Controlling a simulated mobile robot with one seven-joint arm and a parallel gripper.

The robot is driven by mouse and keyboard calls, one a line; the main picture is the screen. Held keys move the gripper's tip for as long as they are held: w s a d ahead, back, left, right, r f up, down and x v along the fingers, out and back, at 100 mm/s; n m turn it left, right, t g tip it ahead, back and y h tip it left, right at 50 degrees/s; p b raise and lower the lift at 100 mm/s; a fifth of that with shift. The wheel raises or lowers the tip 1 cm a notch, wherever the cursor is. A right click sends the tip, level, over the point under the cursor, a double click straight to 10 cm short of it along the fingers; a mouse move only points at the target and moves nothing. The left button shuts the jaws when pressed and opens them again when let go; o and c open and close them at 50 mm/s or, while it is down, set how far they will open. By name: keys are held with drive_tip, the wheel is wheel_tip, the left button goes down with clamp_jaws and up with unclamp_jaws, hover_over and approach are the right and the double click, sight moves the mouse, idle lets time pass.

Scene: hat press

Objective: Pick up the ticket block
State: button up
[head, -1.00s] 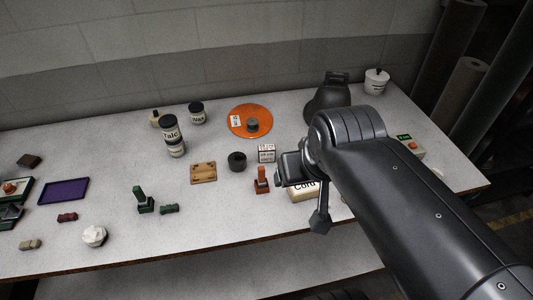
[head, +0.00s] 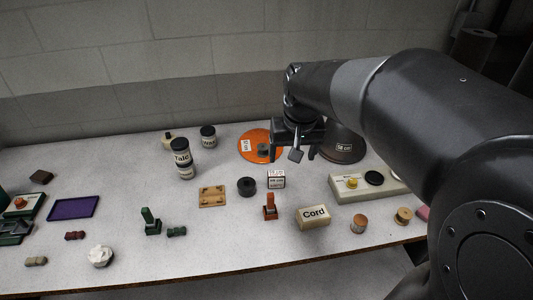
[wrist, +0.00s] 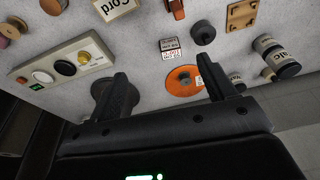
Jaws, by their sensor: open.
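The ticket block, a small white block with dark and red print (head: 276,179), stands on the bench just right of a black round piece in the head view. In the wrist view the ticket block (wrist: 170,48) lies beyond the fingertips, near the middle, with nothing touching it. My gripper (head: 295,152) is open and empty, above the bench's back part, between the orange disc and the dark bell-shaped thing. In the wrist view its two fingers (wrist: 165,68) are spread wide apart.
The orange disc (head: 249,135) with a white tag and the dark bell-shaped thing (head: 343,146) are partly hidden by my gripper. Near the ticket block are a black round piece (head: 246,187), an orange-brown stamp (head: 270,208) and a Cord box (head: 313,217). A button panel (head: 352,187) is at right.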

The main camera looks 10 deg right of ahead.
drive_tip(key=w+f+g, duration=0.1)
drive_tip(key=w+f, duration=0.4)
drive_tip(key=w, duration=0.2)
drive_tip(key=g, duration=0.2)
hover_over(276, 173)
drive_tip(key=d, duration=0.1)
drive_tip(key=shift+m, duration=0.3)
wheel_tip(276, 173, down, 7)
drive_tip(key=shift+w+f, duration=0.2)
drive_tip(key=shift+f, duration=0.15)
wheel_tip(276, 173, down, 5)
drive_tip(key=shift+f, duration=0.1)
drive_tip(key=f, duration=0.2)
drive_tip(key=a+f, duration=0.1)
drive_tip(key=f, duration=0.1)
drive_tip(key=shift+s+f, duration=0.1)
drive_tip(key=shift+s, duration=0.15)
drive_tip(key=shift+f, duration=0.6)
drive_tip(key=shift+c, duration=0.4)
drive_tip(key=c, duration=1)
